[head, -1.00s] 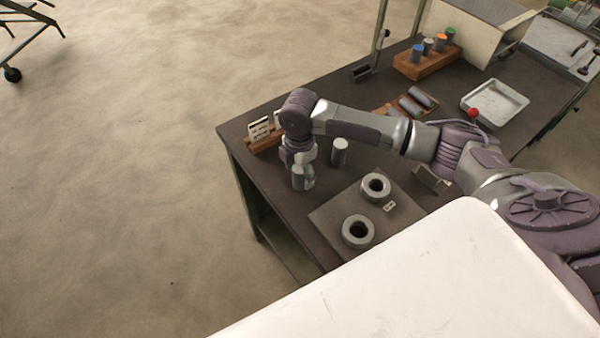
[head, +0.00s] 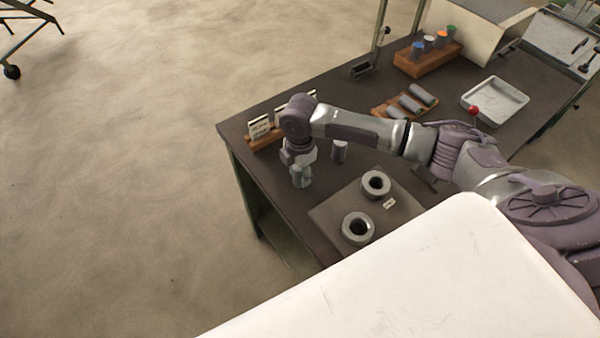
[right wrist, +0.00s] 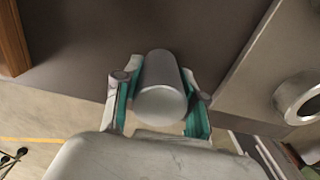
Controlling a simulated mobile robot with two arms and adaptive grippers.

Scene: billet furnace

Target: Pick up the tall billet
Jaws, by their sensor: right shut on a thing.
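A grey cylindrical billet (head: 301,178) is upright at the left end of the dark table in the head view. My right gripper (head: 300,166) comes down over it from above and is shut on it. In the right wrist view the billet (right wrist: 162,88) sits between the two teal-padded fingers of my right gripper (right wrist: 160,103). I cannot tell whether its base touches the table. A second grey billet (head: 339,153) stands just to its right, its top partly covered by my arm. My left gripper is not in view.
A plate (head: 325,214) with two grey rings lies in front. A wooden rack (head: 261,141) with cards stands behind. Grey cylinders lie on a wooden holder (head: 380,112) beyond my arm, near a metal tray (head: 495,101). A wooden block (head: 428,64) holds several colour-topped cylinders.

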